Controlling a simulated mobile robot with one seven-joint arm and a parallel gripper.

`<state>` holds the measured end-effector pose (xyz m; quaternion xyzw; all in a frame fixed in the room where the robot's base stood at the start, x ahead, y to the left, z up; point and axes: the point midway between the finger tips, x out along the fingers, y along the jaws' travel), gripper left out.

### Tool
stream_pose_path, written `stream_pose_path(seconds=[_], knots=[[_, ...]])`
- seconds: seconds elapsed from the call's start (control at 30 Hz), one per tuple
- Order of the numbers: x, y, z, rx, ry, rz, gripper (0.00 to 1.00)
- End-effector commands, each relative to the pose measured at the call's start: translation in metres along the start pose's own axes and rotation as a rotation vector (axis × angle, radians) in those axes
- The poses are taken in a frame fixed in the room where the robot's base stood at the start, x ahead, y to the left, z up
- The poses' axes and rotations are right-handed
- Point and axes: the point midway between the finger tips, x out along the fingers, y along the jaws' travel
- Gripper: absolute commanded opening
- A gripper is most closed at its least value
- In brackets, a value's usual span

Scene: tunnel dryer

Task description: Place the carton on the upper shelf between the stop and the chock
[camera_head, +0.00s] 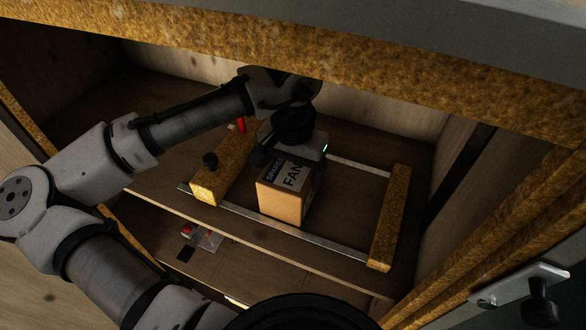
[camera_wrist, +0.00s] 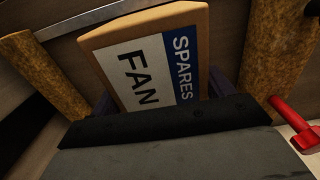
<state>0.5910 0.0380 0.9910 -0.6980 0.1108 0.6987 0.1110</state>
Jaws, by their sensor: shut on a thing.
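The carton (camera_head: 280,203), a brown box with a "SPARES FAN" label, is between two wooden bars over the upper shelf (camera_head: 345,205). My gripper (camera_head: 290,168) is shut on it from above; both fingers flank the carton (camera_wrist: 150,28) in the wrist view. The left bar (camera_head: 224,168), with a black knob and a red handle (camera_head: 241,125) near it, looks like the chock. The plain right bar (camera_head: 389,220) looks like the stop. The carton is nearer the left bar, with a wider gap to the right bar. Whether its underside touches the shelf or rails, I cannot tell.
Two metal rails (camera_head: 335,248) run between the bars. The shelf's front edge (camera_head: 250,244) lies just before the carton. A lower level holds a small red item (camera_head: 187,231). A wooden beam (camera_head: 400,90) crosses above, and the side wall (camera_head: 450,190) stands at right.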

Motion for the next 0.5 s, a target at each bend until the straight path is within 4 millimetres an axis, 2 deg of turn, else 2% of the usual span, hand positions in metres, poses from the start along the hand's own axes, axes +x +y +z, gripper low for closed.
stream_pose_path(seconds=[0.4, 0.43, 0.5], knots=[[0.0055, 0.0, -0.0003, 0.0, 0.002, 0.001, 0.33], [0.0062, 0.0, -0.0001, 0.0, 0.001, 0.001, 0.81], [0.0054, -0.0001, -0.0001, 0.0, 0.001, 0.0, 0.9]])
